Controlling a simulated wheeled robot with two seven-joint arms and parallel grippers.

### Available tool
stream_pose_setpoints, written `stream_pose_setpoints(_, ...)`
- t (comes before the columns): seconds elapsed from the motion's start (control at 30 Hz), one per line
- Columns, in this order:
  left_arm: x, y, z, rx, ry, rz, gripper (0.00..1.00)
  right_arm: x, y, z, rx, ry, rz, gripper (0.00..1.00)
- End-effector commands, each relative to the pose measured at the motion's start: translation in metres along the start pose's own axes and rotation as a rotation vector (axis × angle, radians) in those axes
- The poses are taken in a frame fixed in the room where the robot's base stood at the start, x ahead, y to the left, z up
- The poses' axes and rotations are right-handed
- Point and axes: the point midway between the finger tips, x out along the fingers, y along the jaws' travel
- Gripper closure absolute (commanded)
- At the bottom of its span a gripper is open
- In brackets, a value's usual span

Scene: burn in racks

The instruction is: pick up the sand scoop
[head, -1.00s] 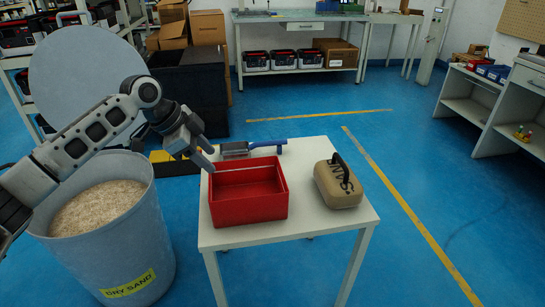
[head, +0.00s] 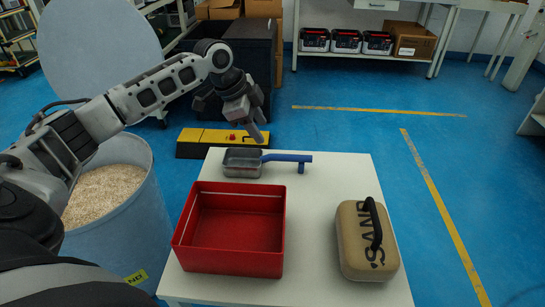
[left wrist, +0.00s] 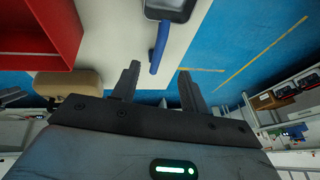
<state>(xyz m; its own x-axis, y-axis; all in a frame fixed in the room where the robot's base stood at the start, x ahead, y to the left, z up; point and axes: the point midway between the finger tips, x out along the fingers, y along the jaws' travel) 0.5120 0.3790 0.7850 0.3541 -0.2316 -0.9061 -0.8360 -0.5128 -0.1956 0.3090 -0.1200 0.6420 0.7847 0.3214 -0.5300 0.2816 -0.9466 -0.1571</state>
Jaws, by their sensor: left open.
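The sand scoop (head: 243,162) lies on the far side of the white table (head: 320,215). It has a grey metal pan and a blue handle (head: 290,158) pointing right. My left gripper (head: 260,138) is open and empty, above and just behind the scoop near where the handle meets the pan. In the left wrist view the blue handle (left wrist: 158,48) shows beyond the gap between the open fingers (left wrist: 157,82), with part of the pan (left wrist: 170,9) at the top edge. The fingers do not touch the scoop. My right gripper is not in view.
A red open box (head: 235,262) stands in front of the scoop. A tan bag marked SAND (head: 352,245) with a black handle stands at the table's right. A bin of sand (head: 105,190) stands left of the table.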

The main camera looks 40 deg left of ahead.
Motion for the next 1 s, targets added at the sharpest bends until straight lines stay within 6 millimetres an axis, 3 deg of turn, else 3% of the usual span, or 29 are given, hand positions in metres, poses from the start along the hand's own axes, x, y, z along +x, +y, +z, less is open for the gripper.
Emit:
stream_pose_setpoints(0.1,0.031,0.001,0.001,-0.002,0.001,0.003,0.56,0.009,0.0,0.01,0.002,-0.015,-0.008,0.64)
stream_pose_setpoints(0.3,0.068,0.001,0.0,-0.001,0.001,0.002,0.56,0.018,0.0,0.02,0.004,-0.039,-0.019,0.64)
stream_pose_setpoints(0.57,0.087,0.0,0.001,-0.001,0.0,0.0,0.56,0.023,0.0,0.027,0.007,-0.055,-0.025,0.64)
stream_pose_setpoints(0.83,0.126,-0.002,0.002,-0.001,0.0,0.002,0.56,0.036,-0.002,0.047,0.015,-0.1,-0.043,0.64)
stream_pose_setpoints(1.0,0.134,-0.003,0.001,0.0,0.0,-0.001,0.56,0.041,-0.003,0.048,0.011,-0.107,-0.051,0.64)
